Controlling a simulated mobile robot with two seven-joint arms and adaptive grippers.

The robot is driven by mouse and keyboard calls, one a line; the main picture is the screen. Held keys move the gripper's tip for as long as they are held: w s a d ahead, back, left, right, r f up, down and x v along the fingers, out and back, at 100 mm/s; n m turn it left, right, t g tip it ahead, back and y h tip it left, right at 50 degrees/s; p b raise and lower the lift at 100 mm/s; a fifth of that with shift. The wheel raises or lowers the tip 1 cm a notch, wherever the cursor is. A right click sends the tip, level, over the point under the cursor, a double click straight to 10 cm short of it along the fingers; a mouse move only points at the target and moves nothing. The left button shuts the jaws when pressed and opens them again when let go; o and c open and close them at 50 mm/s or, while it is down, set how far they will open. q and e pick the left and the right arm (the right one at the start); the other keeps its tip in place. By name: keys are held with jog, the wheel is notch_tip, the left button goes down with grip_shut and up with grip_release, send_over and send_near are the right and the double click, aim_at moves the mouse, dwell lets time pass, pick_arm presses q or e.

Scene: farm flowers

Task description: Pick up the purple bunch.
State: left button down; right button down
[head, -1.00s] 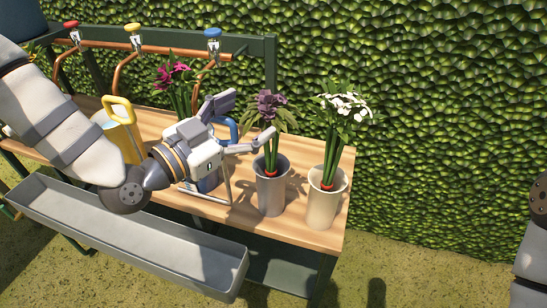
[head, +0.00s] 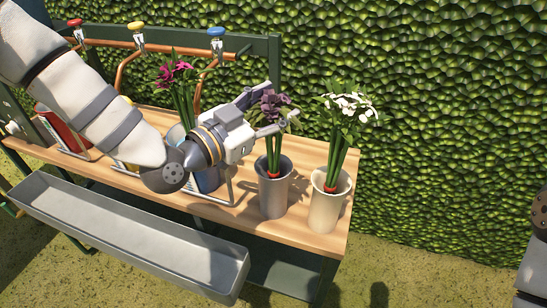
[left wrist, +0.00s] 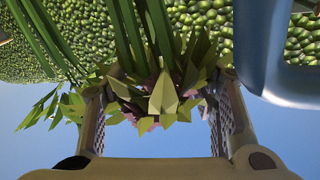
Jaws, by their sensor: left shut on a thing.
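The purple bunch (head: 272,106) stands upright in a dark grey vase (head: 274,192) near the right end of the wooden table, with a red band round its stems. My left gripper (head: 284,104) is at its head, the fingers on either side of the upper leaves and blooms. In the left wrist view the leaves and blooms of the bunch (left wrist: 162,98) fill the space between the two finger pads (left wrist: 160,115). The left gripper is shut on the bunch. The stems still stand in the vase. My right gripper is not in view.
A cream vase with a white bunch (head: 350,108) stands close on the right, near the table's end. A magenta bunch (head: 172,75) is behind my left arm. Taps on copper pipes (head: 217,40) line the back. A grey trough (head: 120,235) runs along the front.

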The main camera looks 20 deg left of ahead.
pick_arm(q)
jog(key=shift+r, duration=0.1)
